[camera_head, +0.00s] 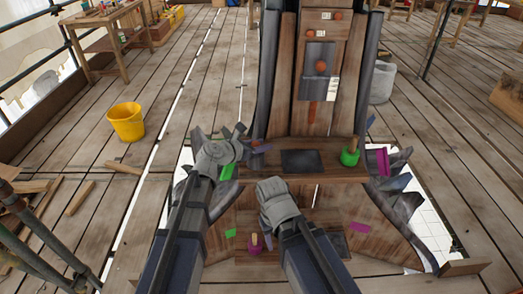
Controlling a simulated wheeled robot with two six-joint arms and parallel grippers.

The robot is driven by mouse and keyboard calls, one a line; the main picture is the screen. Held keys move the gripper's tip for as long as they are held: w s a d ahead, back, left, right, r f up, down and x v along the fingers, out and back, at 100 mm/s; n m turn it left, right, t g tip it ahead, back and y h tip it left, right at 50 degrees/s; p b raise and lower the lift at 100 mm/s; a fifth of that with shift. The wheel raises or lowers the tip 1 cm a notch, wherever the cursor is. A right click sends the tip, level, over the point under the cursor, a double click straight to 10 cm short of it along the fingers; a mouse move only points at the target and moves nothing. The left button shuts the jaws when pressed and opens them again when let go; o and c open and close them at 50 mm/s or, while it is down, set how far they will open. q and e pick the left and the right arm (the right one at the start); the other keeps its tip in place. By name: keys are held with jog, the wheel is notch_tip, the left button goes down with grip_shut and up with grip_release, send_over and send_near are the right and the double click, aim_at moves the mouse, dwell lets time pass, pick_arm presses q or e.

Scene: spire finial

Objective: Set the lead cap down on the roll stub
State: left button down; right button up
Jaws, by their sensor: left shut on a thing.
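My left gripper (240,134) is at the left end of a wooden ledge (331,171) on the spire. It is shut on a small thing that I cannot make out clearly. A small grey-purple piece (262,147) shows just right of its fingers; I cannot tell whether it is the lead cap or touches the fingers. My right gripper (270,187) is lower, in front of the ledge, and its jaws are not clear. A dark flat square (303,160) lies on the ledge. I cannot pick out the roll stub with certainty.
A green-based wooden peg (350,154) and a magenta piece (382,161) are at the ledge's right. A magenta-based peg (254,246) is low between my arms. Curled grey sheets (400,190) flank the spire over an open gap. A yellow bucket (126,122) stands left.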

pick_arm(q)
jog(key=shift+r, duration=0.1)
jog(key=shift+f, duration=0.2)
jog(key=c, duration=0.5)
grip_release()
